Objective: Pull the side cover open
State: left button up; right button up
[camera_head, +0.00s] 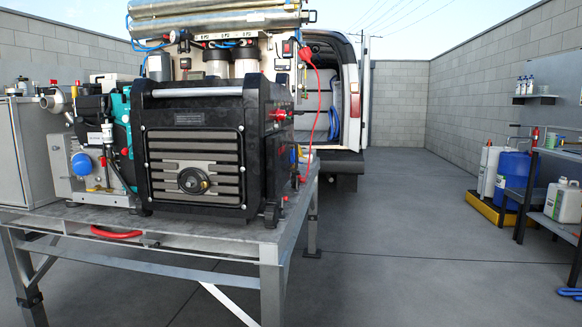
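A black machine (259,120) in a boxy frame with a grey top bar (196,92) stands on a metal table. A black panel with a slatted grille (218,143) and a round knob (192,180) covers the side facing me. I take this panel to be the side cover; it looks flush with the housing, with no visible gap. The machine's right side carries red fittings (278,115) and is seen at a steep angle. Neither of my grippers is in view.
The metal table (200,240) has open legs and a red handle (116,233) at its front edge. Pumps and pipes crowd the left. A van (345,100) stands behind. Shelves (545,170) and a blue drum (511,172) are at right. Floor between is clear.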

aim_at(278, 170)
jog(key=i+l+z, duration=0.15)
jog(key=i+l, duration=0.3)
jog(key=i+l+z, duration=0.2)
jog(key=z, duration=0.15)
jog(key=i+l+z, duration=0.1)
jog(key=i+z, duration=0.6)
